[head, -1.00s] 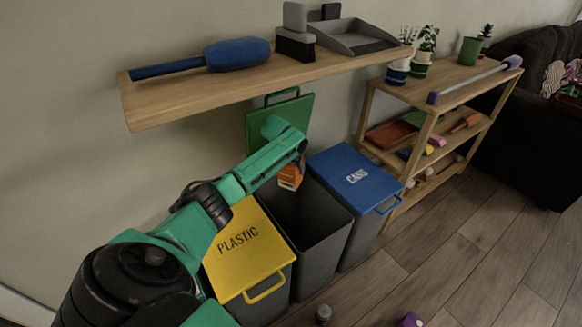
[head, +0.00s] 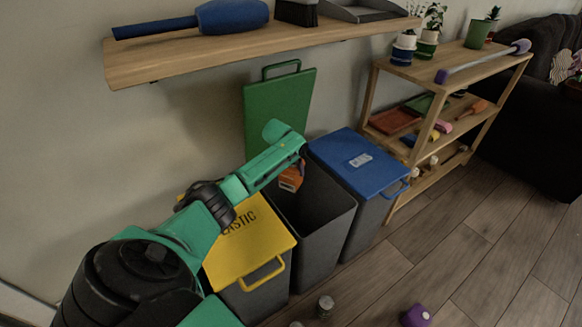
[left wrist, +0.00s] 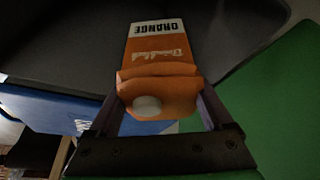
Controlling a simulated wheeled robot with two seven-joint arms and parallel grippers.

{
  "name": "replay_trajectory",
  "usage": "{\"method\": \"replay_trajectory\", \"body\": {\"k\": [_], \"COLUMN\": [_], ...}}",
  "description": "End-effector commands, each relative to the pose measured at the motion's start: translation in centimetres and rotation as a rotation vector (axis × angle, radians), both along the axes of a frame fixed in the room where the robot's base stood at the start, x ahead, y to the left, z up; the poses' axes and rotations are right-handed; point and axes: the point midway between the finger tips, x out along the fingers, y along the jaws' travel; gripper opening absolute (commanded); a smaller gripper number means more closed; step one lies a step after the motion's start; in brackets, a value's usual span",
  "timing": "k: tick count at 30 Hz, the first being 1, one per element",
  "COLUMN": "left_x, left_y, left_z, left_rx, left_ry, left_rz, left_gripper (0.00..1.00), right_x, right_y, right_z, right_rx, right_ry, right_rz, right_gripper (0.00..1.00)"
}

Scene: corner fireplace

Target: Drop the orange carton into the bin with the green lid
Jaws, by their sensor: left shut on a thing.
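The orange carton (head: 291,178) is held by my left gripper (head: 300,160) over the open middle bin (head: 311,218). In the left wrist view the carton (left wrist: 158,62) shows its "ORANGE" print and white cap, between the fingers of my left gripper (left wrist: 155,118). The bin's dark inside lies behind it. The green lid (head: 278,107) stands open upright against the wall behind the bin; it also shows in the left wrist view (left wrist: 275,105). My right gripper is not in view.
A yellow-lidded plastic bin (head: 247,241) stands left of the open bin, a blue-lidded bin (head: 358,160) right. A wooden wall shelf (head: 200,55) hangs above. A jar (head: 325,306) and a purple object (head: 416,316) lie on the floor. A wooden rack (head: 450,68) stands right.

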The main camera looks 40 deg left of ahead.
Motion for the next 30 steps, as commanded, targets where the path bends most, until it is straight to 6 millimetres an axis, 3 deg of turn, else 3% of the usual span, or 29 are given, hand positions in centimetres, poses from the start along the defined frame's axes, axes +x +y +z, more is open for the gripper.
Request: {"method": "replay_trajectory", "body": {"k": [3,4,5,12,16,27,30], "left_x": [0.0,0.0,0.0,0.0,-0.4,-4.1,-4.9], "left_y": [0.0,0.0,0.0,0.0,-0.1,-0.9,-1.1], "left_z": [0.1,0.1,0.1,0.1,1.3,10.6,12.4], "left_rx": [0.000,0.000,0.000,0.000,-0.001,0.002,0.000], "left_ry": [0.000,0.000,0.000,0.001,0.000,-0.001,0.000], "left_rz": [0.000,0.000,0.000,0.000,0.000,-0.001,-0.001], "left_gripper": [0.30,0.92,1.00,1.00,1.00,1.00,1.00], "right_x": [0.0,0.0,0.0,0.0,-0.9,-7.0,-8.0], "right_y": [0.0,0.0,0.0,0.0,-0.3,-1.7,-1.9], "right_z": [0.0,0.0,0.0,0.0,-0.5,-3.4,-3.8], "right_rx": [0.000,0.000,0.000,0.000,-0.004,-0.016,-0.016], "right_ry": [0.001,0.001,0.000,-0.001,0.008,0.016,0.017], "right_rz": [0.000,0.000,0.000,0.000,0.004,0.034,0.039], "right_gripper": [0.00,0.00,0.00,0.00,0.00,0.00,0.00]}}
